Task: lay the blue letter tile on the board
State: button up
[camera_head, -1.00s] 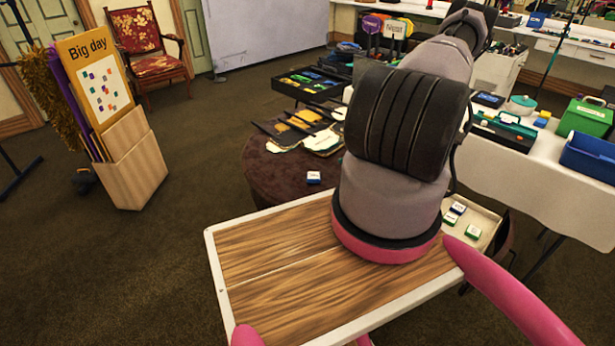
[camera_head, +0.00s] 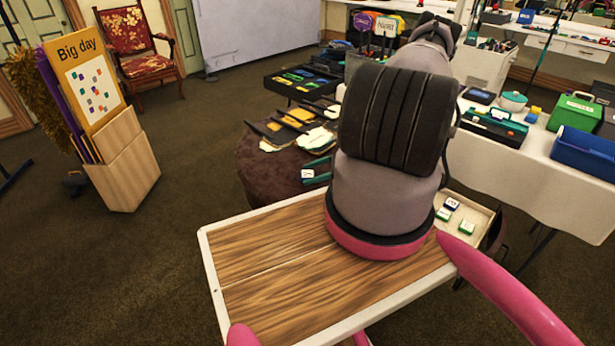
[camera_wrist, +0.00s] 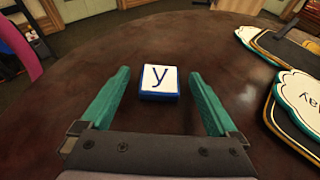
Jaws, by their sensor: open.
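A blue letter tile (camera_head: 308,174) with a white face lies flat on a round dark brown top (camera_head: 262,172). My gripper (camera_wrist: 160,85) is open, with one teal finger to each side of the tile and a gap at both sides. In the head view my gripper's fingers (camera_head: 314,170) show around the tile, while my arm hides the wrist. A wood-grained panel (camera_head: 270,250) with a white rim lies in front, bare where it shows. I cannot tell which surface is the board.
Dark plaques with cream shapes (camera_head: 285,130) lie on the round top, also at the wrist view's right (camera_wrist: 300,110). A cream tray (camera_head: 480,213) holds a few blue and green tiles. A "Big day" stand (camera_head: 120,165) is at left. A white-clothed table (camera_head: 545,180) is at right.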

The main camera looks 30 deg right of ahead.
grip_shut()
